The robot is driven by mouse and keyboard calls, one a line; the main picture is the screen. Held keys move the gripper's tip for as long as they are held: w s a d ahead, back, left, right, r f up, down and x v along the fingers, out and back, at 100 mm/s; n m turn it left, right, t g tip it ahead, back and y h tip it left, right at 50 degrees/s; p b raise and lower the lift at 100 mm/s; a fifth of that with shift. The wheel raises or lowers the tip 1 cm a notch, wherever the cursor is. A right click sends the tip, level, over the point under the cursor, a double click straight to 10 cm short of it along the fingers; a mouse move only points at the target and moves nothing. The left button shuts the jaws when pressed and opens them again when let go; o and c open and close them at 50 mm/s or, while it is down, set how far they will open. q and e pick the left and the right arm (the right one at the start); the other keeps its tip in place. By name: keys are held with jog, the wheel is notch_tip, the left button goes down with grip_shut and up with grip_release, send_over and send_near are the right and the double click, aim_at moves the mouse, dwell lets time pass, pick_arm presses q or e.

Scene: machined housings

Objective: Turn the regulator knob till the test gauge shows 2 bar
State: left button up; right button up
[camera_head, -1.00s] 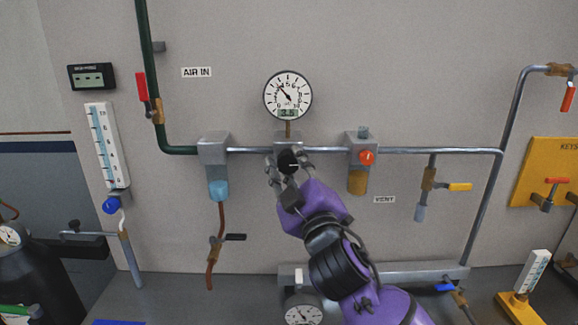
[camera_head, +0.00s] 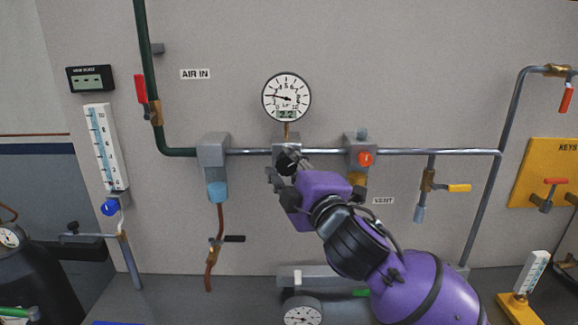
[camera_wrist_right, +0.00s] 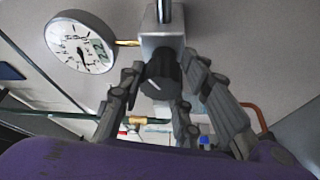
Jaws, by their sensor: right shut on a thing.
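The regulator knob (camera_head: 287,161) is black and sits on the front of a grey block (camera_head: 287,146) in the pipe line. The round white test gauge (camera_head: 287,97) stands just above it. Its needle points left, and its small display looks like 2.2, though it is blurred. My right gripper (camera_head: 283,175) is shut on the knob, coming from the lower right. In the right wrist view the fingers (camera_wrist_right: 158,98) close around the dark knob (camera_wrist_right: 160,76), and the gauge (camera_wrist_right: 80,43) shows at upper left. My left gripper is out of view.
A regulator-like block with a blue bowl (camera_head: 217,192) stands left of the knob. A block with an orange-red button (camera_head: 366,159) is close on the right. A second gauge (camera_head: 302,312) sits below, near my arm.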

jog(key=shift+d+r, duration=0.1)
jog(key=shift+r, duration=0.6)
jog(key=o, duration=1)
jog(key=shift+o, duration=0.2)
jog(key=shift+f, duration=0.2)
jog(key=shift+f, duration=0.25)
jog(key=v, duration=0.7)
jog(key=shift+s, duration=0.25)
